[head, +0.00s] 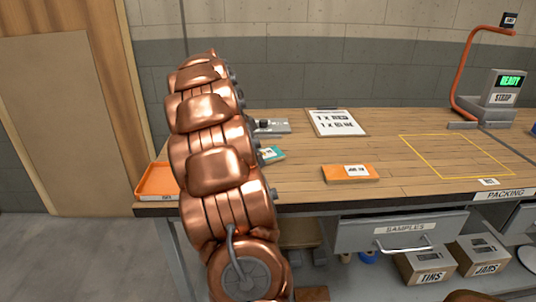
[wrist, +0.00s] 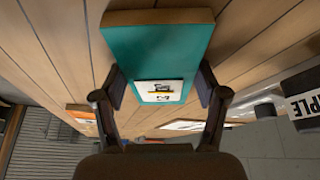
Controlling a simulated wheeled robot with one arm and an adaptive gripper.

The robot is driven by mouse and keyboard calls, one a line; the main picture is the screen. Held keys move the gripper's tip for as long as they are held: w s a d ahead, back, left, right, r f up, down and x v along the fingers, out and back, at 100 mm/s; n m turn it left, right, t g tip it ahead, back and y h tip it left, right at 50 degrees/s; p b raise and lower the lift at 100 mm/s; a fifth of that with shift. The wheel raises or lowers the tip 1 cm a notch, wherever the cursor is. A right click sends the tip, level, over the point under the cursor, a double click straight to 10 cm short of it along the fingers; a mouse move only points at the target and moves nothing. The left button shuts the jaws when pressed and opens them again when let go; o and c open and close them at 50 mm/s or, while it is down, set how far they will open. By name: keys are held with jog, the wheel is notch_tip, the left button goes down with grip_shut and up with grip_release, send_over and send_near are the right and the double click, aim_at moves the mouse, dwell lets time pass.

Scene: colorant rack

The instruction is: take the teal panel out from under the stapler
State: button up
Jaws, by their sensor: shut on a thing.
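The teal panel (wrist: 157,55) fills the upper middle of the wrist view, with a white label on its face. My gripper (wrist: 161,86) is shut on it, one finger against each side edge. No stapler lies on the visible part of the panel there. In the head view part of the teal panel (head: 271,153) shows just right of my copper arm, which hides my gripper. Behind it on the bench is a grey object with a dark end (head: 272,126), perhaps the stapler, partly hidden by my arm. I cannot tell whether it touches the panel.
On the wooden bench (head: 290,190) are an orange panel (head: 348,173), a clipboard (head: 336,122) and an empty yellow-outlined area. An orange tray (head: 157,182) stands at the left end. The strap machine (head: 497,88) is at the back right. A samples drawer (head: 402,231) sticks out below.

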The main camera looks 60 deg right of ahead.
jog(key=shift+s+d+r, duration=0.2)
jog(key=shift+s+d, duration=0.15)
jog(key=shift+s, duration=0.15)
jog(key=o, duration=0.9)
jog(key=shift+s+d, duration=0.15)
jog(key=shift+s, duration=0.15)
jog(key=o, duration=0.3)
jog(key=shift+s+r, duration=0.15)
jog(key=shift+o, duration=0.2)
jog(key=shift+r, duration=0.1)
jog(key=shift+v, duration=3.75)
jog(key=shift+s, duration=0.1)
